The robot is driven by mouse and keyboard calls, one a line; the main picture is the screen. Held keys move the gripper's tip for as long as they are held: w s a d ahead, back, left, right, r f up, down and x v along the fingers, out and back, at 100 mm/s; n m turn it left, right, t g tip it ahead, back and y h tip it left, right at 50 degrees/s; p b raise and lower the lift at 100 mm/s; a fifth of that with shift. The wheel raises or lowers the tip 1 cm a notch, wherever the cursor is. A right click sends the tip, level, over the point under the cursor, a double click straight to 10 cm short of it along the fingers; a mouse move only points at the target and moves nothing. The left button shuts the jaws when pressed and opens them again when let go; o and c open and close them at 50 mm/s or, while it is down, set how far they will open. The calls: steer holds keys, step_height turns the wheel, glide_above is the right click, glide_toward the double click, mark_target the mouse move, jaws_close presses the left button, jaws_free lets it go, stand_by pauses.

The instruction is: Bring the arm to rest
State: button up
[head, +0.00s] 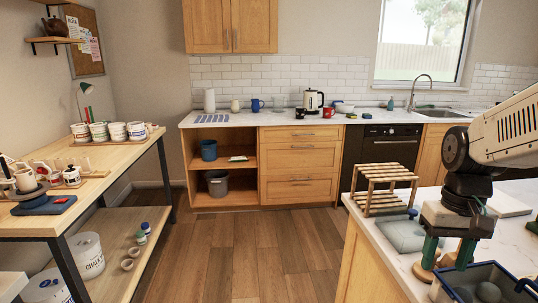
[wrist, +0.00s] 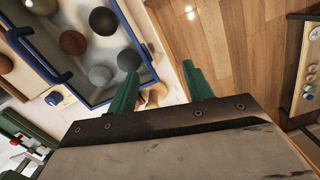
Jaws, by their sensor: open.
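My gripper (head: 446,260) is at the right of the head view, pointing down beside the counter's tray, with its two green fingers apart. In the wrist view my gripper (wrist: 160,82) also shows both green fingers spread, with nothing held between them. The gap between them lies over the counter edge and the wooden floor. My arm is bent above the right counter.
A blue-rimmed tray (wrist: 138,25) with several balls is close to the left finger. A wooden rack (head: 385,170) and a grey slab (head: 400,236) stand on the right counter (head: 385,254). The wooden floor (head: 262,262) is clear between the counter and the left workbench (head: 105,160).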

steer(key=s+a+r+n+t, duration=0.2)
steer(key=s+a+r, duration=0.2)
steer(key=s+a, duration=0.5)
steer(key=shift+s, duration=1.2)
